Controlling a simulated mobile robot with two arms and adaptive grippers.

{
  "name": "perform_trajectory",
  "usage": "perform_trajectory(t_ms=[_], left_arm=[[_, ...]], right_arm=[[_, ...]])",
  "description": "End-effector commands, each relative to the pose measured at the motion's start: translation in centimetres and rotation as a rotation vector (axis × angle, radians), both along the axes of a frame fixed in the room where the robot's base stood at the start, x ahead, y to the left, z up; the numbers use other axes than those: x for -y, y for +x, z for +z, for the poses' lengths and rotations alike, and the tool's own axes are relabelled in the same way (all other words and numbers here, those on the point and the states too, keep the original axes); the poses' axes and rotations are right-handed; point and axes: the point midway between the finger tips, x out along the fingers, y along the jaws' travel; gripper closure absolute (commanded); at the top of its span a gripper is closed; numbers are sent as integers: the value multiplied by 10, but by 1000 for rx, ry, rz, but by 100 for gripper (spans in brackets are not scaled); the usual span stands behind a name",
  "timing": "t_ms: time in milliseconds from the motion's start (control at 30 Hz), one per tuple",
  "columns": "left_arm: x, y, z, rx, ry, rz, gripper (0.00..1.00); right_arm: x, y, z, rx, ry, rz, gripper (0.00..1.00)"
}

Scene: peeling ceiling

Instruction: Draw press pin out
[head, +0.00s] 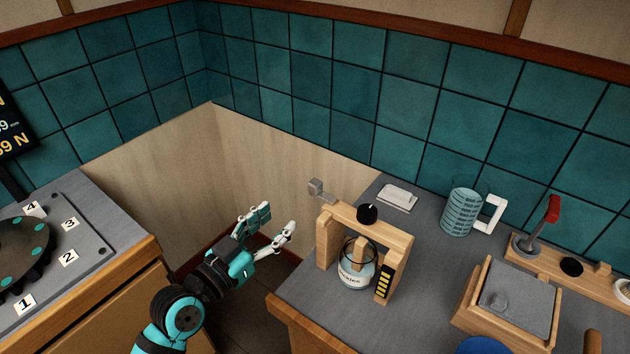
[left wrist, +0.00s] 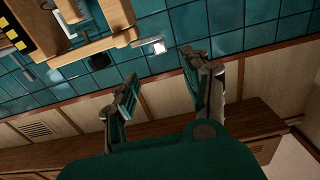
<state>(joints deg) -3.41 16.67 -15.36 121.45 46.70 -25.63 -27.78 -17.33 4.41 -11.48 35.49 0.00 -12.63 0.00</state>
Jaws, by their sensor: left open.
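A wooden press frame (head: 399,238) stands on the grey counter, with a black knob on its top beam and a labelled glass jar (head: 357,274) inside. A grey metal pin with a square head (head: 316,186) sticks out at the left end of the top beam. My left gripper (head: 277,218) is open and empty, to the left of the press and below the pin head, apart from both. In the left wrist view, the open fingers (left wrist: 160,72) point toward a bright square head (left wrist: 153,46), likely the pin's, by the wooden frame (left wrist: 95,46). My right gripper is out of view.
A gap separates this counter from the left one, which holds a numbered plate (head: 78,244).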

Motion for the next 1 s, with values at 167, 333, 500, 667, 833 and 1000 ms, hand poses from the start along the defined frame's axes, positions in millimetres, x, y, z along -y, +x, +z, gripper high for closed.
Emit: perform_trajectory(t_ms=[167,333,500,667,833,1000], left_arm=[[25,34,4,-2,-2,0,52],[47,64,4,-2,-3,-1,52],[65,89,3,-2,-1,-1,52],[75,103,1,-3,1,0,52],[80,109,0,-3,1,0,52],[80,109,-1,-2,2,0,52]], right_arm=[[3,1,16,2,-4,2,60],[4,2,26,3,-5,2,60],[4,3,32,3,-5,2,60],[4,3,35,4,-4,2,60],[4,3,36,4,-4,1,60],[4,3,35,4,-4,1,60]])
